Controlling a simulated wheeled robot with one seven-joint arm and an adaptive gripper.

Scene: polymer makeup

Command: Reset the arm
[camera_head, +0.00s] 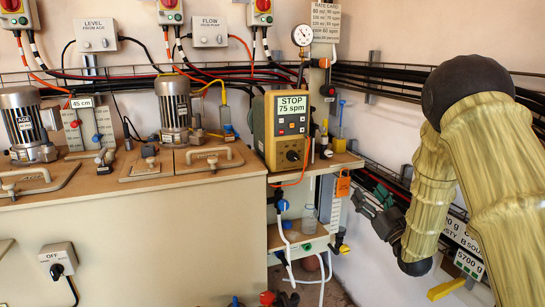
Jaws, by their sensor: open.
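My arm (443,170) comes in from the right side, yellowish with dark joints, and bends down and then back up to the left. My gripper (369,201) is small and dark at the end of the arm. It is open, and I see nothing between its fingers. It hangs in front of the pale wall, to the right of the small shelf under the bench. The wrist joint (415,266) is low in the picture. The arm covers part of the wall and the signs behind it.
A yellow pump controller (281,130) reading "STOP 75 spm" stands at the bench's right end. A lower shelf (298,238) holds a clear bottle (309,220). Black cables (385,85) run along the wall. Two motors (174,103) stand on the tank lid. An orange tag (343,184) hangs near my gripper.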

